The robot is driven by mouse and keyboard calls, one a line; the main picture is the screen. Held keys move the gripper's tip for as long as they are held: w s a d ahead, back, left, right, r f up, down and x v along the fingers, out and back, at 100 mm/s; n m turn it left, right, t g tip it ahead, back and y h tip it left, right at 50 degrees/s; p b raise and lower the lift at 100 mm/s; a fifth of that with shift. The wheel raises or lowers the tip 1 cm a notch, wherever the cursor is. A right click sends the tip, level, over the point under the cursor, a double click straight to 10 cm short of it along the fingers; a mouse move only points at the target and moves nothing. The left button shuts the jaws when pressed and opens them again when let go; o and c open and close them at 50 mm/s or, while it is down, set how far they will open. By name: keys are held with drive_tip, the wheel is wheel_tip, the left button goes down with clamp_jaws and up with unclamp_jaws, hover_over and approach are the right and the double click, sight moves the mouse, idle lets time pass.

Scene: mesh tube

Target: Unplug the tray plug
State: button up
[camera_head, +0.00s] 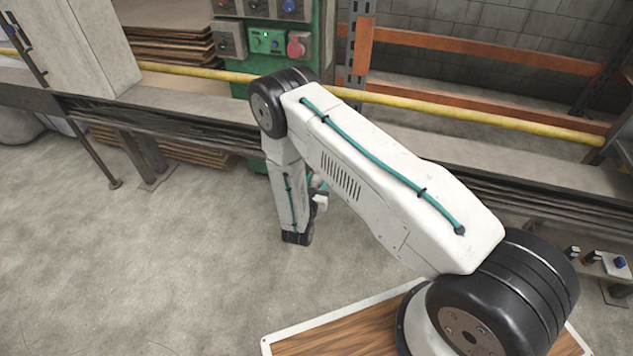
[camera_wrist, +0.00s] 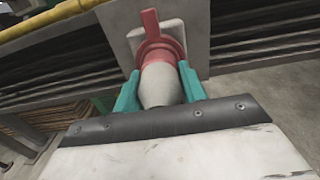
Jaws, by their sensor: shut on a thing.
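In the wrist view, a pale grey plug (camera_wrist: 161,88) sits between the two teal fingers of my gripper (camera_wrist: 159,76), which is shut on it. The plug's far end meets a red socket (camera_wrist: 151,28) with a raised red flap, mounted on a light grey plate (camera_wrist: 195,30). I cannot tell how deep the plug sits in the socket. In the head view, my own arm hides the plug and socket and most of my gripper.
A yellow rail (camera_head: 440,106) runs across in front of a green cabinet (camera_head: 241,88) with knobs and a red button (camera_head: 298,44). An orange rack (camera_head: 480,49) stands at the back right. Bare concrete floor (camera_head: 140,260) is clear at the left.

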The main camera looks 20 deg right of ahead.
drive_tip(key=shift+s+r, duration=0.25)
drive_tip(key=shift+s+a+f, duration=0.15)
drive_tip(key=shift+s+a, duration=0.45)
drive_tip(key=shift+a, duration=0.05)
drive_tip(key=shift+v, duration=1.35)
drive_tip(key=shift+s, duration=0.1)
